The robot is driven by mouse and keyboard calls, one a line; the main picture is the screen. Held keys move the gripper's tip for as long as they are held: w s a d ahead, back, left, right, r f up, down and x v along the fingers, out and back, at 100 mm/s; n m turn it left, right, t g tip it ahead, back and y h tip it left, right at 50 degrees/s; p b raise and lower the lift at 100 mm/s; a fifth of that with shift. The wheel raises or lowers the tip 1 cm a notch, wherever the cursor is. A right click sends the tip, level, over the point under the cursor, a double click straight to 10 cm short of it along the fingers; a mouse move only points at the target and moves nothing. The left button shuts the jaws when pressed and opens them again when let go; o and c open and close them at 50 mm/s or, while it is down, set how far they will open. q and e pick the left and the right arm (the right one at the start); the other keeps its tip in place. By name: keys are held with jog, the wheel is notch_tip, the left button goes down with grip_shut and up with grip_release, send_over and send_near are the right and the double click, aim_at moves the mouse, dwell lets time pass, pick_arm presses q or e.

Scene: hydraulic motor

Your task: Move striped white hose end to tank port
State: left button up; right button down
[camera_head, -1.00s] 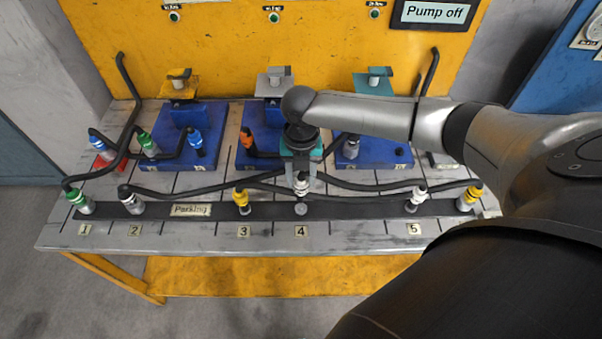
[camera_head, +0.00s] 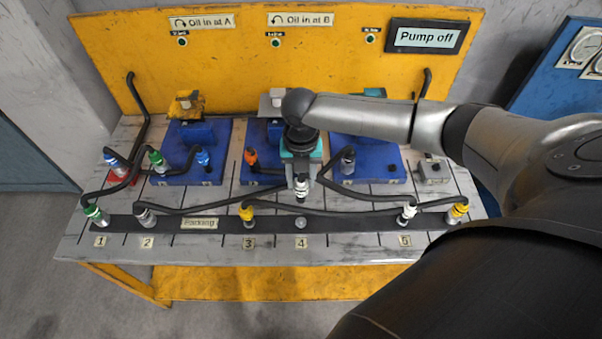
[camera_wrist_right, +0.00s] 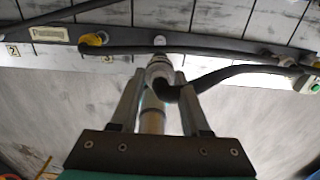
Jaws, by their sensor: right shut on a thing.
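The white hose end with dark bands (camera_head: 301,188) is held in my right gripper (camera_head: 301,176), whose fingers are shut around it. It hangs upright, its lower tip apart from and above the round socket (camera_head: 301,221) at parking label 4. In the right wrist view, the fingers (camera_wrist_right: 160,88) grip it from both sides, and its black hose runs off to the right. A small grey block (camera_head: 433,171) sits at the right of the bench; I cannot tell whether it is the tank port. My left gripper is not in view.
The dark parking strip (camera_head: 200,223) holds a green-banded end (camera_head: 95,213), a grey end (camera_head: 145,214), a yellow end (camera_head: 247,212), another white end (camera_head: 408,212) and a yellow-banded end (camera_head: 457,211). Blue blocks (camera_head: 368,172) with hose ends stand behind. Black hoses cross the bench.

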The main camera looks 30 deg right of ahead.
jog(key=s+d+b, duration=0.2)
jog(key=d+b, duration=0.1)
jog(key=d, duration=1.1)
jog(key=s+d+b, duration=0.3)
jog(key=d, duration=1.2)
jog(key=shift+d, duration=0.3)
